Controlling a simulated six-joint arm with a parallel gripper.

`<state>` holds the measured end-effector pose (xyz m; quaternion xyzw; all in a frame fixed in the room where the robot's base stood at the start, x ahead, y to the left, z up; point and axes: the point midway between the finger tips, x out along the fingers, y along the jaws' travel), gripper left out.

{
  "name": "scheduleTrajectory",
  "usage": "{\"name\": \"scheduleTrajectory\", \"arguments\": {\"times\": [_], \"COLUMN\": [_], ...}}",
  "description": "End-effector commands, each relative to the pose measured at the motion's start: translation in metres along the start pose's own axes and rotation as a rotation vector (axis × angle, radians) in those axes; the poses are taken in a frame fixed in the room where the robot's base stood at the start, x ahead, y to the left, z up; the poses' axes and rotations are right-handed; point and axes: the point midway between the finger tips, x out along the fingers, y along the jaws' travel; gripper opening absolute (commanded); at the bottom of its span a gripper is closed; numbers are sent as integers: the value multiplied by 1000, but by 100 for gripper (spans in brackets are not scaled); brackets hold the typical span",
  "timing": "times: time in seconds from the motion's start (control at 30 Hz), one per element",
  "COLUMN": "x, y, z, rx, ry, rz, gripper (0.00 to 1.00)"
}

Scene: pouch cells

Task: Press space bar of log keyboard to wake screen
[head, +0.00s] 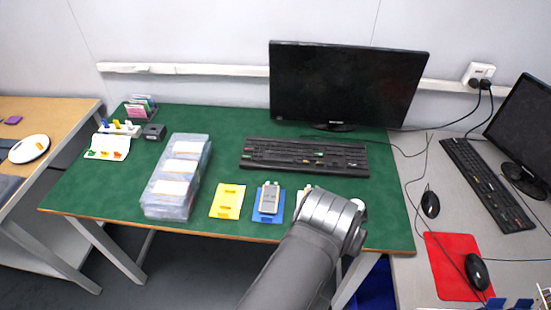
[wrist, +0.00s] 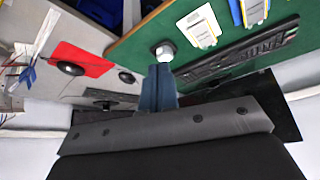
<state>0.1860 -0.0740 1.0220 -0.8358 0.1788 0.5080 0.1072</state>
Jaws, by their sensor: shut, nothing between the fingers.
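A black keyboard (head: 305,156) lies on the green desk in front of a dark monitor (head: 347,84). It also shows in the wrist view (wrist: 238,54). A second black keyboard (head: 487,184) lies on the grey desk at right, before another dark monitor (head: 525,125). Which one is the log keyboard I cannot tell. My gripper shows in the wrist view with its blue fingers (wrist: 158,88) together and empty. They appear apart from both keyboards. In the head view my arm hides the fingers.
A clear box (head: 152,211), a yellow tray (head: 228,201) and a blue tray (head: 268,217) with a grey device stand along the front of the green desk. A red mat (head: 441,257) with a mouse (head: 477,272) and another mouse (head: 430,204) are at right. Loose cables cross the grey desk.

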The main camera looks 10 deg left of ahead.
Motion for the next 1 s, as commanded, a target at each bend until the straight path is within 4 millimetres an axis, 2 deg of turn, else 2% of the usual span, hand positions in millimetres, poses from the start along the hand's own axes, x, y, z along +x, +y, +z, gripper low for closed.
{"name": "scheduleTrajectory", "arguments": {"times": [0.17,0.33,0.67,1.0], "x": [0,0,9,42], "y": [0,1,6,4], "z": [-3,-26,-116,-203], "rx": [6,55,256,425], "ry": [3,22,113,198], "rz": [0,1,-4,-40], "gripper": [0,0,0,0]}}
